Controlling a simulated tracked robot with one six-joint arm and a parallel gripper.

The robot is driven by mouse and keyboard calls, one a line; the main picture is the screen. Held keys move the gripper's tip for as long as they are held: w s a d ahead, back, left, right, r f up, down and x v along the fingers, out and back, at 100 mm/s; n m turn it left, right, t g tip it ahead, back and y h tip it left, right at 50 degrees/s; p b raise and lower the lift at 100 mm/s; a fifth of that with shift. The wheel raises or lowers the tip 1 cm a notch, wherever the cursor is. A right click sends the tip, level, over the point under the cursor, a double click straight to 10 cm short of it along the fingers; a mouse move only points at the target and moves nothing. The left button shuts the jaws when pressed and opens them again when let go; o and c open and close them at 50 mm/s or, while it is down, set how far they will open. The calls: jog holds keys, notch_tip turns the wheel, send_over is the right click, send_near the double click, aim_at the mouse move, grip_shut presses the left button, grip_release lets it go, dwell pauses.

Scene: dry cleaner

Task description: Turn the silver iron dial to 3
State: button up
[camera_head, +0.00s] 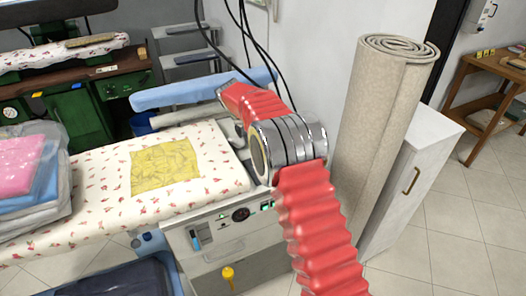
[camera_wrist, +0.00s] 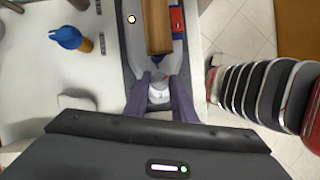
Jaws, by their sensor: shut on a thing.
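In the wrist view, the silver dial (camera_wrist: 158,93) sits on the grey iron (camera_wrist: 130,45), below the brown cylindrical handle (camera_wrist: 158,28). The two purple fingers of my gripper (camera_wrist: 160,84) are on either side of the dial and shut on it. A mark shows on the dial, but it is too small to read. In the head view, my red-sleeved arm hides the gripper and the dial.
The ironing board (camera_head: 90,205) carries a yellow cloth (camera_head: 165,170) and folded, wrapped clothes (camera_head: 30,170). A rolled carpet (camera_head: 375,120) stands close right of my arm, beside a white cabinet (camera_head: 415,180). Black cables (camera_head: 243,45) hang behind.

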jog(key=m, duration=0.1)
jog(key=m+g, duration=0.1)
jog(key=m, duration=0.1)
jog(key=m+g, duration=0.1)
jog(key=m, duration=0.1)
jog(key=shift+w, duration=0.25)
jog(key=shift+m+y, duration=0.3)
jog(key=shift+m, duration=0.1)
jog(key=o, duration=0.7)
jog(key=shift+o, duration=0.2)
jog(key=v, duration=0.7)
jog(key=shift+a, duration=0.15)
jog(key=shift+r, duration=0.15)
